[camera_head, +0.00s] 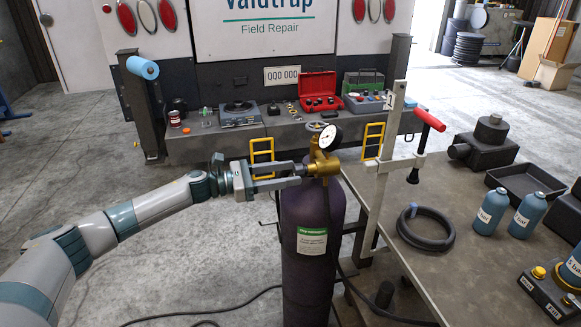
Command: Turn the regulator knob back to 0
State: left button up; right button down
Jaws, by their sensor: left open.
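The brass regulator (324,162) sits on top of a dark purple gas cylinder (310,252). Its round white gauge (331,137) faces me, but the needle's reading is too small to tell. My left gripper (299,174) comes in from the left, open, with its fingertips at the left side of the regulator. The regulator knob is not clear; it seems to be partly hidden by the fingers, and I cannot tell whether they touch it. My right gripper is not in view.
A grey workbench (393,271) on the right holds a coiled black hose (426,228), blue bottles (490,211) and a dark tray (527,183). A clamp with a red handle (428,120) stands at its edge. A truck tailgate with tools lies behind. Cables cross the floor.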

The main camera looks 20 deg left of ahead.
pick_arm(q)
jog(key=shift+w+d, duration=0.4)
jog(key=shift+d, duration=0.2)
jog(key=c, duration=1)
jog(key=shift+c, duration=0.2)
